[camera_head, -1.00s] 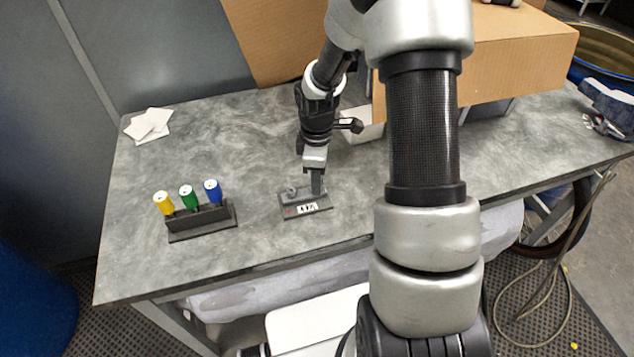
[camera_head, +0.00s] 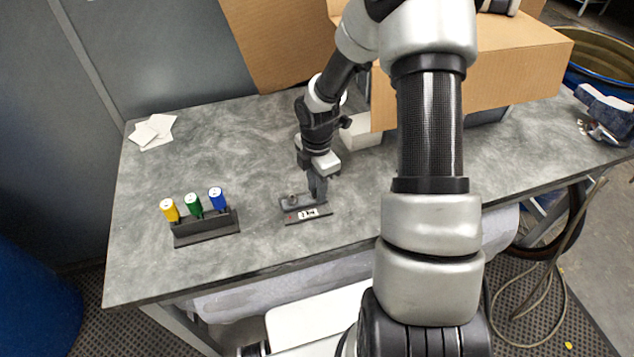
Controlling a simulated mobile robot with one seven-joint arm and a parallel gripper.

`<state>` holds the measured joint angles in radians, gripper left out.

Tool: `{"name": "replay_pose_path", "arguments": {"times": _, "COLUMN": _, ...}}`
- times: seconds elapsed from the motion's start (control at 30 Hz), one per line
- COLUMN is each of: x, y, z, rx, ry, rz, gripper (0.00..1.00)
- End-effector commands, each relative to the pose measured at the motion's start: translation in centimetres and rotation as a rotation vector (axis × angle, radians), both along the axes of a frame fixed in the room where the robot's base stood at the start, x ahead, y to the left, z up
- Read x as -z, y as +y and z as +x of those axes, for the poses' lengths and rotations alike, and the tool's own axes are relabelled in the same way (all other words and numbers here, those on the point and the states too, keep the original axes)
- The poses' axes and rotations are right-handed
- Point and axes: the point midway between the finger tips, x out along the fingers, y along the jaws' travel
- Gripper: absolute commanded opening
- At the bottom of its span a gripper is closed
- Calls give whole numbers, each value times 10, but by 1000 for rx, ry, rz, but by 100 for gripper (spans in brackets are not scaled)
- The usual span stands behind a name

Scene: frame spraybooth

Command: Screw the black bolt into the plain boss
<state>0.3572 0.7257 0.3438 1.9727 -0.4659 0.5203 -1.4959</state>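A small dark plate (camera_head: 288,218) lies on the grey table, with a white label with dark marks and a red mark on its front. A short round boss (camera_head: 293,198) stands on the plate's left part. My gripper (camera_head: 317,196) points down at the plate's right part, to the right of that boss. Its fingers look close together, but whether they are open or hold anything is too small to tell. I cannot make out the black bolt; the gripper hides the plate's right part.
A dark rack (camera_head: 207,230) holding yellow (camera_head: 170,209), green (camera_head: 194,204) and blue (camera_head: 217,198) handled pieces stands left of the plate. White sheets (camera_head: 152,131) lie at the back left. A white box (camera_head: 362,132) and cardboard boxes (camera_head: 490,65) stand behind. The table between rack and sheets is clear.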

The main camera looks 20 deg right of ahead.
Motion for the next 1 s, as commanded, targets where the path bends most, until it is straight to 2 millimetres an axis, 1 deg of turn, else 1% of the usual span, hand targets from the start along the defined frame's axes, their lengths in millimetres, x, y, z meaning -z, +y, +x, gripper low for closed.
{"name": "replay_pose_path", "arguments": {"times": 0.03, "x": -4, "y": 0, "z": 0, "rx": -56, "ry": 2, "rz": 1, "gripper": 25}}
{"name": "replay_pose_path", "arguments": {"times": 0.1, "x": -3, "y": 0, "z": 0, "rx": -120, "ry": 2, "rz": 0, "gripper": 25}}
{"name": "replay_pose_path", "arguments": {"times": 0.27, "x": -2, "y": 0, "z": 1, "rx": -193, "ry": 0, "rz": 0, "gripper": 25}}
{"name": "replay_pose_path", "arguments": {"times": 0.37, "x": -4, "y": 0, "z": 1, "rx": -285, "ry": 1, "rz": 2, "gripper": 25}}
{"name": "replay_pose_path", "arguments": {"times": 0.53, "x": -1, "y": 0, "z": 2, "rx": -507, "ry": -1, "rz": 1, "gripper": 25}}
{"name": "replay_pose_path", "arguments": {"times": 0.67, "x": 0, "y": 0, "z": 2, "rx": -612, "ry": -1, "rz": 0, "gripper": 25}}
{"name": "replay_pose_path", "arguments": {"times": 0.83, "x": 0, "y": 1, "z": 3, "rx": -869, "ry": -1, "rz": 2, "gripper": 25}}
{"name": "replay_pose_path", "arguments": {"times": 1.0, "x": 0, "y": 1, "z": 3, "rx": -1020, "ry": -1, "rz": 0, "gripper": 25}}
